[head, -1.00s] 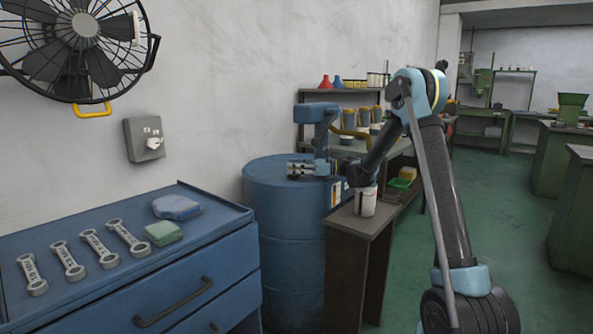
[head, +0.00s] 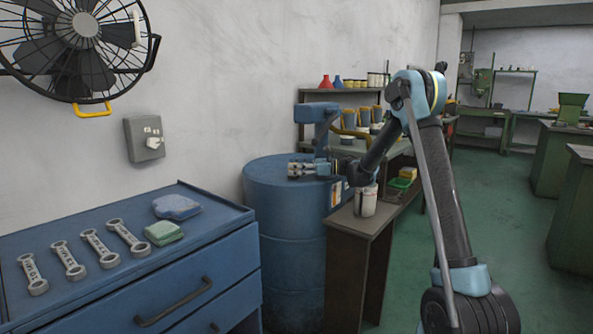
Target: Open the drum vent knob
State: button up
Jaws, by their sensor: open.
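The blue drum (head: 290,225) stands against the wall, right of the blue drawer cabinet. My gripper (head: 292,169) is over the drum's top, its fingers pointing left and held low above the lid. It is open. I cannot make out the vent knob; it is too small at this distance or hidden by the fingers. Whether the fingers are around or touching anything on the lid cannot be told.
The blue cabinet (head: 205,272) carries several wrenches and two cloths. A small brown stand (head: 350,225) with a white can (head: 365,201) is close to the drum's right side, under my arm. Shelves stand behind. A fan (head: 84,25) hangs at upper left.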

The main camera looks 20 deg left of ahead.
jog(key=shift+d, duration=0.1)
jog(key=v, duration=1.2)
